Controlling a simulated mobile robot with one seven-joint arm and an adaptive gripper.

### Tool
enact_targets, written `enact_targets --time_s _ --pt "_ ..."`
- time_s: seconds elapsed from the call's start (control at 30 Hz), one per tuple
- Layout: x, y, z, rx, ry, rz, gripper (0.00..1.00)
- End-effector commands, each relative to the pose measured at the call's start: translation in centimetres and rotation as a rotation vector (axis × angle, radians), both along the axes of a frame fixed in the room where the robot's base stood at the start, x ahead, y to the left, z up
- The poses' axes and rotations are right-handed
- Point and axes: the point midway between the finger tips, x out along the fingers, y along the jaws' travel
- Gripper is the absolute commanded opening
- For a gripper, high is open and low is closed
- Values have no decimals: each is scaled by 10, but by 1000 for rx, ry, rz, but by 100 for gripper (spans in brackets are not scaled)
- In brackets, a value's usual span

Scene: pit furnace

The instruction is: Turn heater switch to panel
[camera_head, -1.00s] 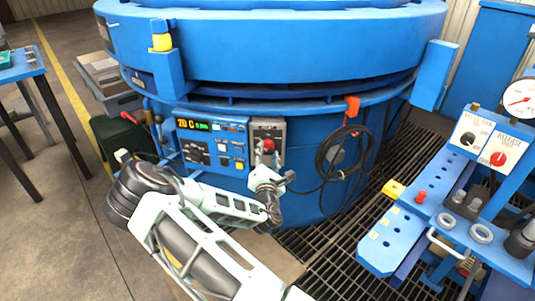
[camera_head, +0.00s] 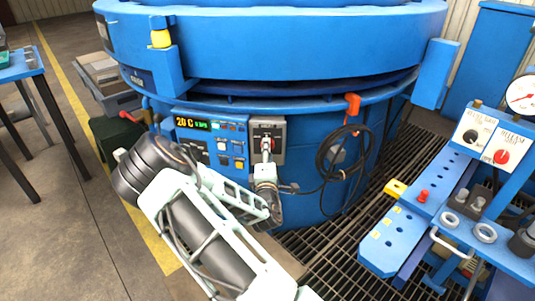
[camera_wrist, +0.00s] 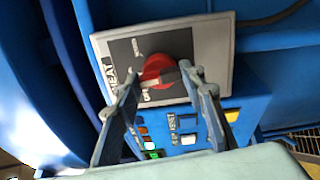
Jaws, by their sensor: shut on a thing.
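The heater switch is a red round knob (camera_wrist: 157,68) on a grey plate (camera_wrist: 215,42) with a dark label face in the wrist view. "HEAT" and "OFF" can be read on the label; another word at the top is too blurred to read. The switch box (camera_head: 279,130) sits at the right of the blue control panel in the head view. My gripper (camera_wrist: 163,77) is shut on the knob, with one finger at each side of it; it also shows in front of the box in the head view (camera_head: 267,153). The knob's exact pointing direction is unclear.
The blue control panel (camera_head: 211,140) with a lit display and buttons is left of the switch. A black cable coil (camera_head: 343,155) hangs from an orange hook (camera_head: 352,103) to the right. A blue stand with gauges and knobs (camera_head: 440,205) stands further right, over floor grating.

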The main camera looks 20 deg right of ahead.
Motion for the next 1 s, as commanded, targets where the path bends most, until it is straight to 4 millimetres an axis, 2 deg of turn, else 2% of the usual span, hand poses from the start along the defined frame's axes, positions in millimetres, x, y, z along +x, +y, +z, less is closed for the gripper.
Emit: enact_targets --time_s 0.3,0.77,0.8,0.93,1.0 --pt "0 0 0 93 -35 1 13" --pt "0 0 0 104 -38 1 13" --pt "0 1 0 104 -38 1 40" --pt "0 0 0 103 -38 1 54" --pt "0 0 0 103 -39 1 55"
